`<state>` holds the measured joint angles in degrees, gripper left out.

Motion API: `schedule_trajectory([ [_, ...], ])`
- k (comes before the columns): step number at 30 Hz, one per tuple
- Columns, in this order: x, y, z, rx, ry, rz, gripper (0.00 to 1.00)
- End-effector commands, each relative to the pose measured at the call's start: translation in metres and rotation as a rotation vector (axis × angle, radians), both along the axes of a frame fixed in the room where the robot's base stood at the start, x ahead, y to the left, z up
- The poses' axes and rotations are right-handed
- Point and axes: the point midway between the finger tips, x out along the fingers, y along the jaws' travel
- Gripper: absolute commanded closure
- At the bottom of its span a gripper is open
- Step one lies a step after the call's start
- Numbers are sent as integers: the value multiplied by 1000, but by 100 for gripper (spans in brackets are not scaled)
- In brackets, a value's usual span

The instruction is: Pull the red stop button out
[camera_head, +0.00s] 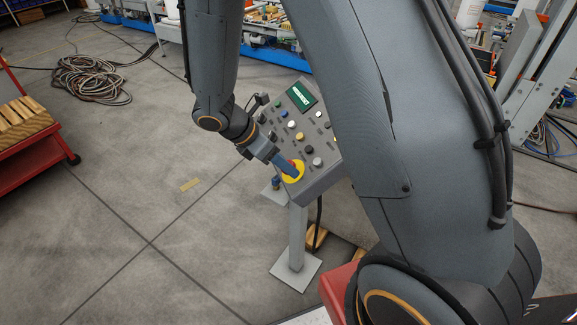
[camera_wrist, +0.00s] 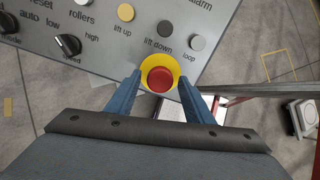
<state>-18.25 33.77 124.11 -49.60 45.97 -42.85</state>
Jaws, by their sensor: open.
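The red stop button (camera_wrist: 160,79) sits on a round yellow plate (camera_wrist: 147,62) at the edge of the grey control panel (camera_wrist: 100,45) in the wrist view. My gripper (camera_wrist: 160,82) is open, with one blue finger on each side of the button. I cannot tell whether the fingertips touch it. In the head view, my gripper (camera_head: 289,171) is at the lower part of the panel (camera_head: 318,183), over the yellow plate (camera_head: 299,165). Only a little of the red button shows there, the rest hidden by the fingers.
The panel stands on a grey post (camera_head: 298,235) with a square foot. A red cart (camera_head: 30,130) stands at the left, and coiled cable (camera_head: 90,80) lies behind. Floor left of the post is mostly clear.

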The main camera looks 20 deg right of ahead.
Motion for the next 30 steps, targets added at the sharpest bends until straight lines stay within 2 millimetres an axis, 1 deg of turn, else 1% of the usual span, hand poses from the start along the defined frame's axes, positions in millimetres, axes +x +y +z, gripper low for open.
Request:
schedule_trajectory([
  [5, 0, 3, 5, 0, 1, 1, 52],
  [24, -1, 29, 43, 0, 0, 1, 52],
  [30, -1, 34, 50, 0, 0, 0, 52],
])
